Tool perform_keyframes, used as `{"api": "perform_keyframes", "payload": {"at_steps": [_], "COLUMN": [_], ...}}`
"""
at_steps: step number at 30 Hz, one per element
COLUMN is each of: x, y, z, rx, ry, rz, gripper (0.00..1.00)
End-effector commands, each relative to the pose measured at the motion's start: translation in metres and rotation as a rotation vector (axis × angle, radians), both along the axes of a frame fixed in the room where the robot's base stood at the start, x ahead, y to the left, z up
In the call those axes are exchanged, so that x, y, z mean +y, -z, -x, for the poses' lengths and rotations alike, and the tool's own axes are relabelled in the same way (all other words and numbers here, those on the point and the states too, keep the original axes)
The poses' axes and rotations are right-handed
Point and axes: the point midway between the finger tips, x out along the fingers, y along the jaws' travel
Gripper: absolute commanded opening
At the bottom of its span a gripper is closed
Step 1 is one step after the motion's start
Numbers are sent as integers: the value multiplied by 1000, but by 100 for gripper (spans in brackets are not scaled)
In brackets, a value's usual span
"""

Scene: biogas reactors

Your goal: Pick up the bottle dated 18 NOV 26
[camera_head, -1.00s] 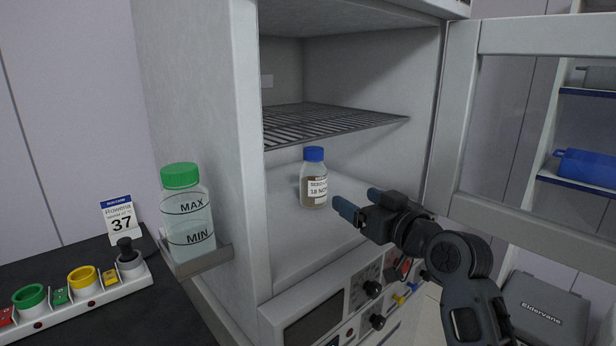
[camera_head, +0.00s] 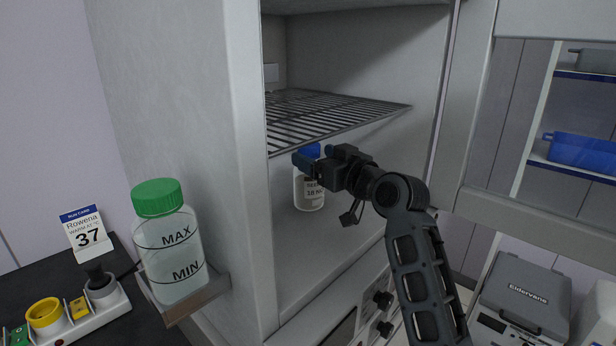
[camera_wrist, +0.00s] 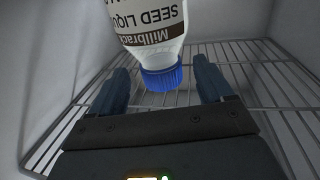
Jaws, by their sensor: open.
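The bottle (camera_head: 309,196) with a blue cap and white label stands on the incubator floor below the wire shelf. Its label shows "SEED" and "18 N"; the rest of the date is hidden or too small to read. My gripper (camera_head: 312,158) is at cap height in front of the bottle and covers part of its top. In the wrist view the bottle (camera_wrist: 150,22) appears upside down, with its cap between and just beyond the open fingers of my gripper (camera_wrist: 161,72). I cannot tell whether a finger touches it.
The wire shelf (camera_head: 335,113) lies just above my gripper. The incubator's left wall (camera_head: 246,150) and open door (camera_head: 480,120) flank the opening. A green-capped bottle (camera_head: 172,250) sits in a holder outside at left. A grey case (camera_head: 525,295) stands at lower right.

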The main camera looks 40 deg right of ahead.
Motion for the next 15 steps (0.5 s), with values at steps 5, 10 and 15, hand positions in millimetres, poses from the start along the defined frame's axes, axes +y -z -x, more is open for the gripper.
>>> {"api": "perform_keyframes", "payload": {"at_steps": [5, 10, 15], "x": [-3, -4, -4], "y": [-3, -2, -1], "z": [-25, -34, -34], "rx": [0, 0, 0], "ry": [-1, 0, 0], "rz": [-1, 0, 0], "gripper": [80, 80, 80]}}
